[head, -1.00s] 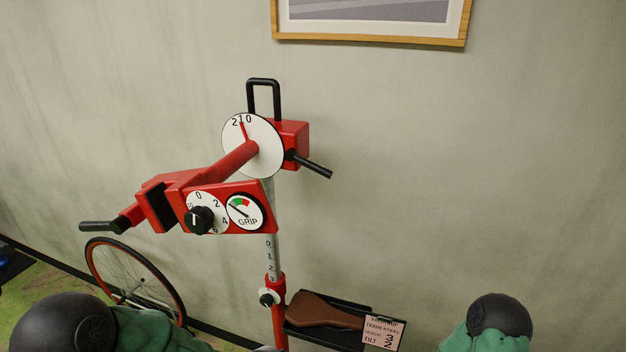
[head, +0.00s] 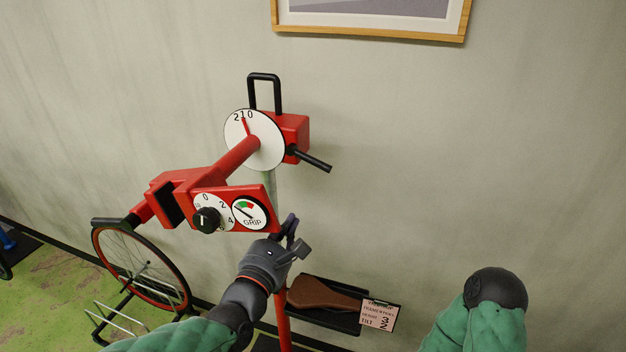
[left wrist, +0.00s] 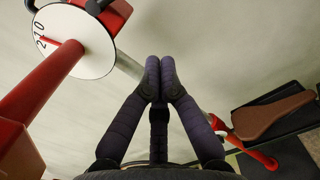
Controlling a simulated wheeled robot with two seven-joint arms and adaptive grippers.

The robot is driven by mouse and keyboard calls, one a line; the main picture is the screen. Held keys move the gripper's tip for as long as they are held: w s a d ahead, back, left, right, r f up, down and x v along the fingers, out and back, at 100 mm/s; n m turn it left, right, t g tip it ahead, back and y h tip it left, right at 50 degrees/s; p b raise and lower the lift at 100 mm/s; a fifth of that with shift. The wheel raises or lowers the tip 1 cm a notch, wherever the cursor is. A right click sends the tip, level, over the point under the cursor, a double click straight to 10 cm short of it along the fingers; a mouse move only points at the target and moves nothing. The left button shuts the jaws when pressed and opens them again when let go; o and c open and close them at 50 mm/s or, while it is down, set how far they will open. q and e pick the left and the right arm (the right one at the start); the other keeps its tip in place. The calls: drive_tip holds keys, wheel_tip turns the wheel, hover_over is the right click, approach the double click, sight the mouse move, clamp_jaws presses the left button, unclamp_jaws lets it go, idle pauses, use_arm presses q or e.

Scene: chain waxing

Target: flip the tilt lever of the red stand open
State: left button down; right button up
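The red stand (head: 238,158) rises before the wall, with a white disc numbered 2 1 0 (head: 268,150) on its head. A black lever (head: 313,161) sticks out right and slightly down from the red box behind the disc. A black loop handle (head: 264,78) stands upright on top. No label shows which is the tilt lever. My left gripper (head: 297,234) is below the lever, beside the post, apart from both. In the left wrist view its fingertips (left wrist: 160,64) meet with nothing between them. My right gripper is out of view.
A clamp arm with a black knob (head: 206,220) and a grip gauge (head: 249,214) reaches left. A tray with a brown saddle (head: 322,293) and a card (head: 379,315) sit low right. Space right of the lever is clear.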

sight(311, 160)
use_arm(q)
drive_tip(key=shift+w, duration=0.1)
drive_tip(key=w+d+r, duration=0.4)
drive_tip(key=w, duration=0.5)
drive_tip(key=shift+w+d+p, duration=0.35)
drive_tip(key=shift+d+p, duration=0.05)
drive_tip(key=shift+p, duration=0.05)
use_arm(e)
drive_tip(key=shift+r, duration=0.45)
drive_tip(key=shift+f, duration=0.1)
